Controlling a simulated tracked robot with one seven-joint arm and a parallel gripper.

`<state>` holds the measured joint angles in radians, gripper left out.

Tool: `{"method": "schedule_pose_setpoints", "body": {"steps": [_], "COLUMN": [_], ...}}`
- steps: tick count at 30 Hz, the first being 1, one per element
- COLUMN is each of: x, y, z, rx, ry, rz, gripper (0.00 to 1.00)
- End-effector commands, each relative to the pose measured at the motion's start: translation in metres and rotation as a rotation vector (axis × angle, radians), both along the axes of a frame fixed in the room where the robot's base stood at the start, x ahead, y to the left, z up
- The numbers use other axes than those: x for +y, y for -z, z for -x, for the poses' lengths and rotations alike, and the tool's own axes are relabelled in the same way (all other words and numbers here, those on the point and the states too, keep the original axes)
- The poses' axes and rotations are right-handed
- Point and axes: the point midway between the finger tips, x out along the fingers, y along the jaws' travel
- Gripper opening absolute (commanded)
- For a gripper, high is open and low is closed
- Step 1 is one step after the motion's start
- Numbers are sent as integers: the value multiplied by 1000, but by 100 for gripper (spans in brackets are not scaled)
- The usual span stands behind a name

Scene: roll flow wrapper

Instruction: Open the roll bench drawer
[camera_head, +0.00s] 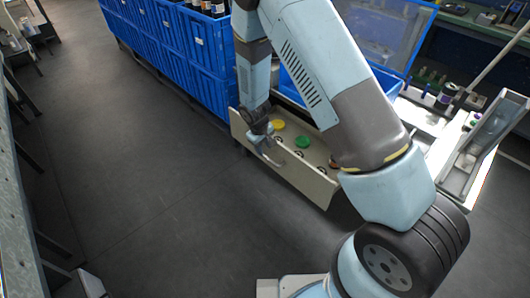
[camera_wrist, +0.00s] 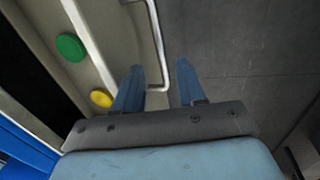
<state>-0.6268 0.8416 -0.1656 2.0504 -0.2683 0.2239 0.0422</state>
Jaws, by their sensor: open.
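The roll bench drawer (camera_head: 310,183) is a beige box in the middle of the head view, standing out from the bench with its inside showing. A yellow disc (camera_head: 278,124) and a green disc (camera_head: 302,142) lie in it. In the wrist view the green disc (camera_wrist: 71,47) and the yellow disc (camera_wrist: 101,98) show left of the drawer's front edge. The pale metal bar handle (camera_wrist: 156,25) stands off the front. My gripper (camera_wrist: 159,65) is open, with the handle's near end between its fingers; contact cannot be told. In the head view my gripper (camera_head: 264,146) is at the drawer front.
Blue crates (camera_head: 185,55) line the back left, some holding bottles. A bench with bottles (camera_head: 430,80) and a white machine part (camera_head: 475,150) stand at the right. The dark floor (camera_head: 140,180) in front of the drawer is clear. A grey bench edge runs along the left.

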Motion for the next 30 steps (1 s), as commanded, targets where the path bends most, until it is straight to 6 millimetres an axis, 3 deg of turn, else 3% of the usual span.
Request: {"method": "schedule_pose_setpoints", "body": {"steps": [9,15,30], "x": [8,11,12], "y": [-53,-76,-85], "z": [7,10,12], "rx": [-1,1,2], "ry": [-1,-1,-1], "rz": [-1,1,2], "gripper": [40,40,40]}}
